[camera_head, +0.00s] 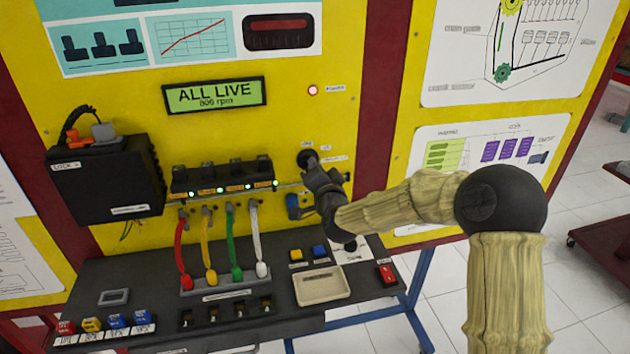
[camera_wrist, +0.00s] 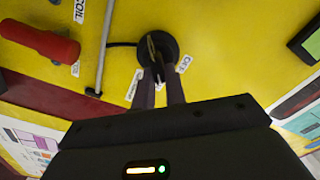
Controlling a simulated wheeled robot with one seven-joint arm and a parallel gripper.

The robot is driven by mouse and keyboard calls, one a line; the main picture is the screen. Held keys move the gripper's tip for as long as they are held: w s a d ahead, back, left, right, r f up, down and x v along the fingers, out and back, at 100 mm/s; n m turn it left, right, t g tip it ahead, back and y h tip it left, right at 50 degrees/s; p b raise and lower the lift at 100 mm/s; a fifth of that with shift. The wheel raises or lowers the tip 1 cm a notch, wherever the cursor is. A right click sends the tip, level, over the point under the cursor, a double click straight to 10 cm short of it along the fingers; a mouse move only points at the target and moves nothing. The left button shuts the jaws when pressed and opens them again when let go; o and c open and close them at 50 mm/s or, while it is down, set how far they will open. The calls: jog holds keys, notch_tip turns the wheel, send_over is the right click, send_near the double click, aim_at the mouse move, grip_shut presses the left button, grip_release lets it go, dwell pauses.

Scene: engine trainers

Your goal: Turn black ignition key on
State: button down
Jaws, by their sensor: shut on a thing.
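The black round ignition switch (camera_head: 306,157) is on the yellow panel, below a lit red lamp (camera_head: 313,90). In the wrist view the switch (camera_wrist: 170,45) is at top centre, with a thin key (camera_wrist: 152,47) standing out of it. My gripper (camera_head: 313,168) reaches the switch from the lower right. In the wrist view the fingers of my gripper (camera_wrist: 160,70) are closed on the key. The fingers hide part of the key, and its exact turn angle is hard to tell. Small white labels sit around the switch, one reading OFF (camera_wrist: 183,64).
A green display (camera_head: 214,94) reads "ALL LIVE" with an rpm figure. A black box (camera_head: 105,178) and coloured leads (camera_head: 210,245) are at left. A dark shelf (camera_head: 230,300) with switches and a beige tray (camera_head: 321,287) juts out below. A red cylinder (camera_wrist: 40,40) is left of the switch.

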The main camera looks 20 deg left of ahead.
jog(key=shift+d+f+m+b, duration=0.1)
jog(key=shift+f+m+b, duration=0.15)
jog(key=shift+m+b, duration=0.6)
jog(key=c, duration=1.4)
grip_release()
jog(key=shift+r, duration=0.15)
jog(key=shift+c, duration=0.2)
jog(key=b+v, duration=0.3)
jog(key=v, duration=1.4)
jog(key=shift+s, duration=0.25)
